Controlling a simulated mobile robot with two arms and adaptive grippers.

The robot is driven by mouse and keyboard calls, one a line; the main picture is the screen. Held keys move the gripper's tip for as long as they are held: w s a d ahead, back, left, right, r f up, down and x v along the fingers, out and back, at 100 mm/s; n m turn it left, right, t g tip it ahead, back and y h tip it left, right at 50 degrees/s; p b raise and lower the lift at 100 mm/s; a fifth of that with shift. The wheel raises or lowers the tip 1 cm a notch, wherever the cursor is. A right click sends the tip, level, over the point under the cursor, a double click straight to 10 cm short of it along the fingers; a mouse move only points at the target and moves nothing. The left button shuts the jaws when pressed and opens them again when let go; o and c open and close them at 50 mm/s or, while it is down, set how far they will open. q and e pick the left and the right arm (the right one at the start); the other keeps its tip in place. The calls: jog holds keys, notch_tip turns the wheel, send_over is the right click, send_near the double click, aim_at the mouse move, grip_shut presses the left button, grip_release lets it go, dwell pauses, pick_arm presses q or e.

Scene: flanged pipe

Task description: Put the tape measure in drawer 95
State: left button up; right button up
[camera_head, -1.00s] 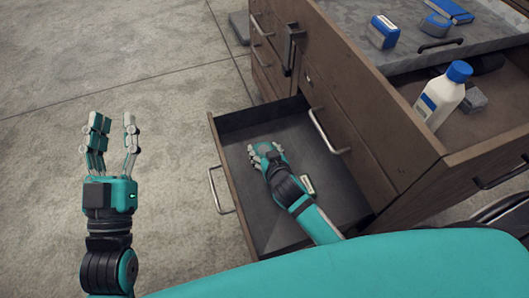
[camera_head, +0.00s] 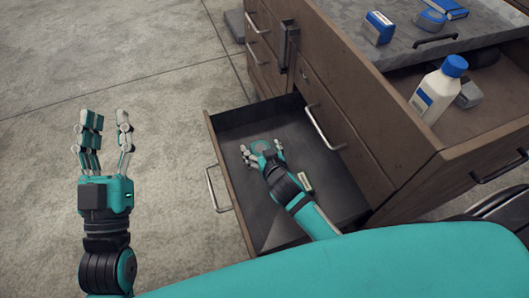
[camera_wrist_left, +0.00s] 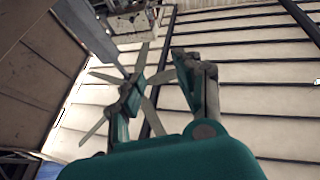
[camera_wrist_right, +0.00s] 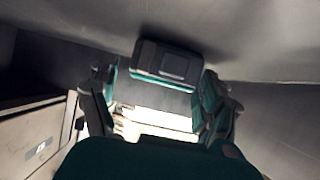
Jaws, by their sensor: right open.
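My right gripper (camera_head: 262,150) is inside a pulled-out lower drawer (camera_head: 235,126), low over its dark floor, with its fingers spread. In the right wrist view a dark, rounded, box-like thing (camera_wrist_right: 165,62), probably the tape measure, lies just beyond and between the spread fingers of my right gripper (camera_wrist_right: 155,95). It appears to rest on the drawer floor, and I cannot tell if a finger touches it. My left gripper (camera_head: 104,125) is open and empty above the concrete floor, left of the drawer; its spread fingers show in the left wrist view (camera_wrist_left: 165,80). No drawer number is readable.
The cabinet top (camera_head: 390,55) holds a blue-and-white box (camera_head: 379,27) and other blue items (camera_head: 430,20). An upper open drawer holds a white bottle with a blue cap (camera_head: 438,88) and a grey block (camera_head: 469,95). A small pale item (camera_head: 305,181) shows beside my right wrist.

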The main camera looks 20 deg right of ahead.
jog(key=p+v, duration=0.2)
jog(key=v, duration=0.4)
jog(key=shift+w+r, duration=0.1)
jog(key=p+v, duration=0.1)
jog(key=v, duration=0.4)
jog(key=shift+s+r+p, duration=0.1)
jog(key=shift+s+p, duration=0.2)
jog(key=shift+p, duration=0.05)
jog(key=shift+s+r, duration=0.15)
jog(key=shift+r, duration=0.05)
pick_arm(q)
notch_tip(320, 180, down, 16)
jog(key=s+a+g+y, duration=0.1)
jog(key=a+g+y, duration=0.1)
jog(key=g, duration=0.8)
jog(key=shift+s+a+n+y, duration=0.3)
jog(key=shift+s+a+y, duration=0.1)
jog(key=shift+y, duration=0.4)
pick_arm(e)
notch_tip(320, 180, up, 13)
jog(key=s+n+y, duration=0.1)
jog(key=n+y, duration=0.1)
jog(key=shift+s+d+r, duration=0.2)
jog(key=shift+s+d, duration=0.05)
jog(key=shift+d, duration=0.15)
